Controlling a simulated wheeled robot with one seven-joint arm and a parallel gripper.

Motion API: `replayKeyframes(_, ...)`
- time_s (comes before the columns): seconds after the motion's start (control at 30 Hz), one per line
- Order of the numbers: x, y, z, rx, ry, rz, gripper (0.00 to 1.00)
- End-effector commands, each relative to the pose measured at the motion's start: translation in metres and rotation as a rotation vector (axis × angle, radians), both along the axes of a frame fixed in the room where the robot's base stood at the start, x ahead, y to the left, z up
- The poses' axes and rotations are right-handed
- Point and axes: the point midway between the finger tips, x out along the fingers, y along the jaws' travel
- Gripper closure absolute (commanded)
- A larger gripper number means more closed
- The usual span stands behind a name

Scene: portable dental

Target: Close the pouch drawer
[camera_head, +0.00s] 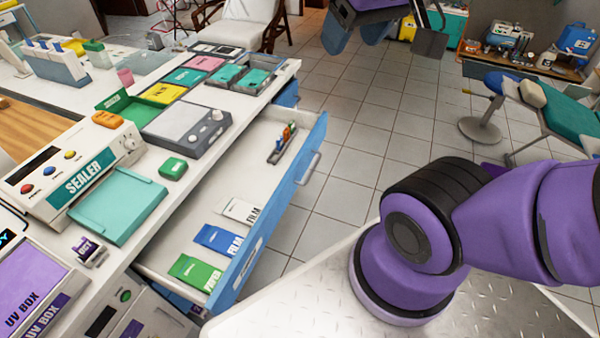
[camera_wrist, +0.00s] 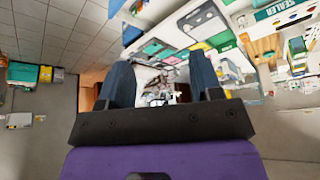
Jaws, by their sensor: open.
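The pouch drawer (camera_head: 258,182) stands pulled out from the white counter, its blue front (camera_head: 312,140) facing the floor on the right. A grey handle (camera_head: 309,168) is on that front. Inside lie a green paper pouch pack (camera_head: 196,272), a blue film pack (camera_head: 218,240), a white film pack (camera_head: 240,210) and a small rack (camera_head: 282,145) with coloured items. My gripper (camera_head: 385,35) is partly cut off at the top of the head view, beyond the drawer and apart from it. In the wrist view my gripper (camera_wrist: 162,82) shows two spread fingers with nothing between them.
The counter holds a sealer (camera_head: 75,170), a teal tray (camera_head: 118,205), a grey device (camera_head: 187,130) and a UV box (camera_head: 35,290). Tiled floor (camera_head: 365,120) right of the drawer is clear. A dental chair (camera_head: 560,110) stands far right.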

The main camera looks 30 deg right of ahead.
Motion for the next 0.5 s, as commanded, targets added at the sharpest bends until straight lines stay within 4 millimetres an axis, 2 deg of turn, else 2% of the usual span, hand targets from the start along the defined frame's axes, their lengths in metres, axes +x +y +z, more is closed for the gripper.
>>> replayKeyframes(0.03,0.006,-0.001,-0.002,0.009,0.022,-0.016,0.53)
replayKeyframes(0.23,0.043,-0.006,-0.014,0.081,0.139,-0.112,0.99)
replayKeyframes(0.5,0.097,-0.022,-0.043,0.217,0.3,-0.259,1.0)
